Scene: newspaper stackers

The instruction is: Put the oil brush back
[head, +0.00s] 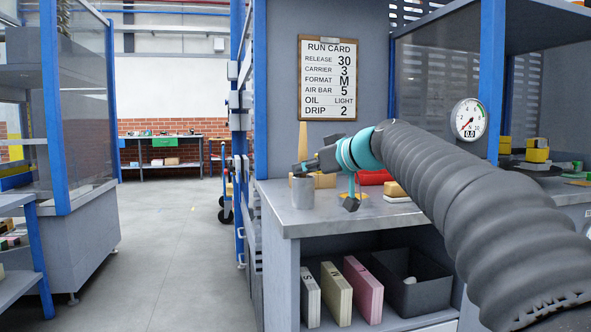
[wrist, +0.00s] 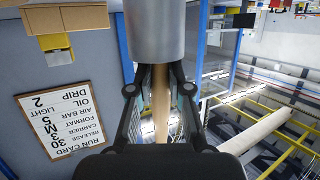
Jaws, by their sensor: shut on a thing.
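The oil brush shows as a tapered tan wooden handle (head: 303,138), upright in the head view. Its handle also shows in the wrist view (wrist: 160,105), between the fingers. My gripper (head: 300,168) is shut on the handle, just above a grey metal cup (head: 303,192) on the bench top. The wrist view shows my gripper (wrist: 160,92) with a finger on each side of the handle, and the cup (wrist: 155,28) close beyond them. The brush's bristle end is hidden; I cannot tell how deep it sits in the cup.
The grey bench (head: 330,215) holds small tan blocks and a red item (head: 374,177) behind my arm. A run card (head: 328,78) hangs on the wall and a gauge (head: 468,118) is at right. Binders (head: 337,293) and a dark bin (head: 412,285) fill the shelf below. Floor at left is clear.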

